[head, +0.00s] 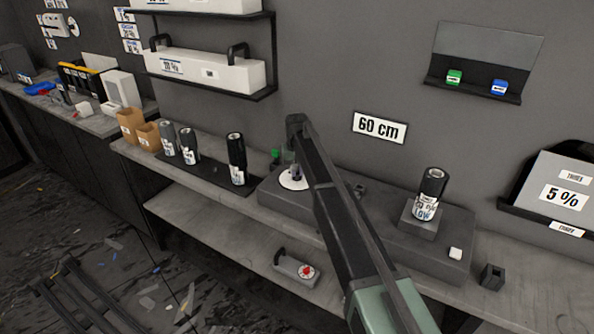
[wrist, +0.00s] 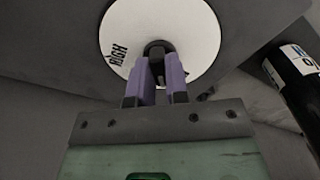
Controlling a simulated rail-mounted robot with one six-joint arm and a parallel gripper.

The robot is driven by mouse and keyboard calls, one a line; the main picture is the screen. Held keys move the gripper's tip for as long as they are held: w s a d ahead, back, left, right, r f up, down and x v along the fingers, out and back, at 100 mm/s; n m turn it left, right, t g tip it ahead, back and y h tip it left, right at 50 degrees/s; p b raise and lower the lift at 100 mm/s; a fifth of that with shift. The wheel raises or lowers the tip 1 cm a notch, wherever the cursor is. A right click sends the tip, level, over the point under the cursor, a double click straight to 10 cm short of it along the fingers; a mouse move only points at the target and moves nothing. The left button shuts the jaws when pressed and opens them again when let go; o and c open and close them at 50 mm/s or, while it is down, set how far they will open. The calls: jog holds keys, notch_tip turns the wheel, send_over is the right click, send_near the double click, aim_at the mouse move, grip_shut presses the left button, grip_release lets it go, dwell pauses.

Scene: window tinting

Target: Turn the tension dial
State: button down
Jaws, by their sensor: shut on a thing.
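The tension dial is a round white disc (head: 289,184) on the left part of a dark grey block on the bench. A black knob (wrist: 158,48) stands at the disc's centre. My gripper (wrist: 160,68) has its two purple fingers on either side of the knob and is shut on it. In the head view my gripper (head: 296,172) points down over the disc, and the arm hides part of the block.
A black roll (head: 433,183) stands on a grey pedestal on the block's right part. Several labelled rolls (head: 237,160) stand on a dark tray to the left. A small green item (head: 275,155) is just behind the dial. A "60 cm" sign (head: 379,128) hangs above.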

jog(key=shift+n, duration=2.3)
jog(key=c, duration=1.1)
grip_release()
notch_tip(320, 180, up, 11)
jog(key=p, duration=1)
jog(key=shift+f+p, duration=0.1)
jog(key=shift+p, duration=0.3)
